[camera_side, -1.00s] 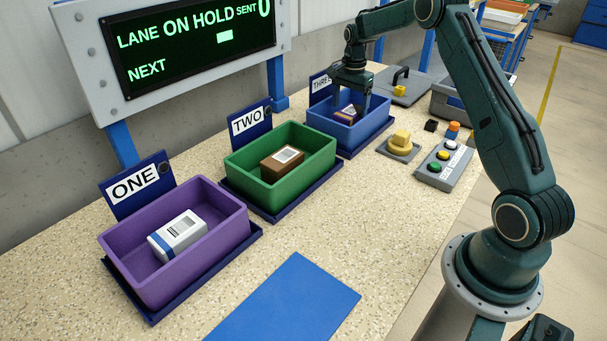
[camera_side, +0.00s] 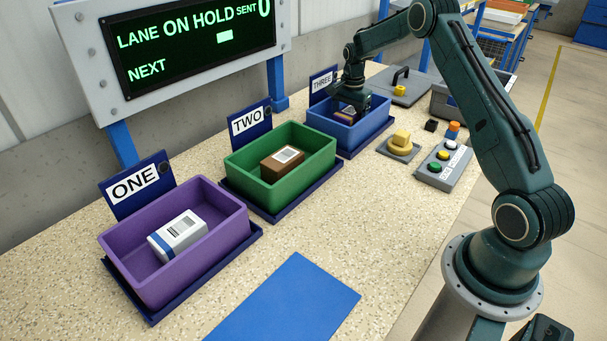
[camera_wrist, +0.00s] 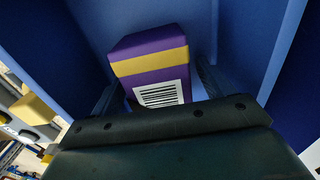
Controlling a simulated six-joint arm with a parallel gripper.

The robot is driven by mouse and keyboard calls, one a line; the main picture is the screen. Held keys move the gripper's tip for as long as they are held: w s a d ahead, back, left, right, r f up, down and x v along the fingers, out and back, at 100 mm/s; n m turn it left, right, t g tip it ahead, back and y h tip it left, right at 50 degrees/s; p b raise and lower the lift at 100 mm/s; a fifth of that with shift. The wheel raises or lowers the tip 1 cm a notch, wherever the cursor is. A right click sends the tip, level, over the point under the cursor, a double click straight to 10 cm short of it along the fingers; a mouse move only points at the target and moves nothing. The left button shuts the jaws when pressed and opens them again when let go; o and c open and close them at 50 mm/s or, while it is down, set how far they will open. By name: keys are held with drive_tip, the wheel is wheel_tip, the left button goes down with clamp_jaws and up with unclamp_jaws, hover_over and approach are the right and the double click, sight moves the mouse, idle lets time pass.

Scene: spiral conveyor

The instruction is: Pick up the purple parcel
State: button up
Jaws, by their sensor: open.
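The purple parcel (camera_wrist: 150,63) has a yellow band and a white barcode label. It lies in the blue bin marked THREE (camera_side: 360,138), and the bin's blue walls surround it in the wrist view. My gripper (camera_side: 349,103) is down in that bin, over the parcel. In the wrist view its two fingers (camera_wrist: 158,88) stand open, one on each side of the parcel. I cannot tell whether they touch it. In the side view the gripper hides most of the parcel.
A green bin TWO (camera_side: 321,170) holds a brown parcel (camera_side: 283,164). A purple bin ONE (camera_side: 119,263) holds a white parcel (camera_side: 177,236). A button panel (camera_side: 444,166) and a yellow knob (camera_side: 401,139) sit right of the blue bin. A blue mat (camera_side: 285,300) lies bare in front.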

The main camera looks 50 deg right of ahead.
sight(350, 111)
drive_tip(key=c, duration=1.1)
drive_tip(key=shift+c, duration=0.2)
drive_tip(key=shift+r, duration=0.15)
wheel_tip(350, 111, up, 20)
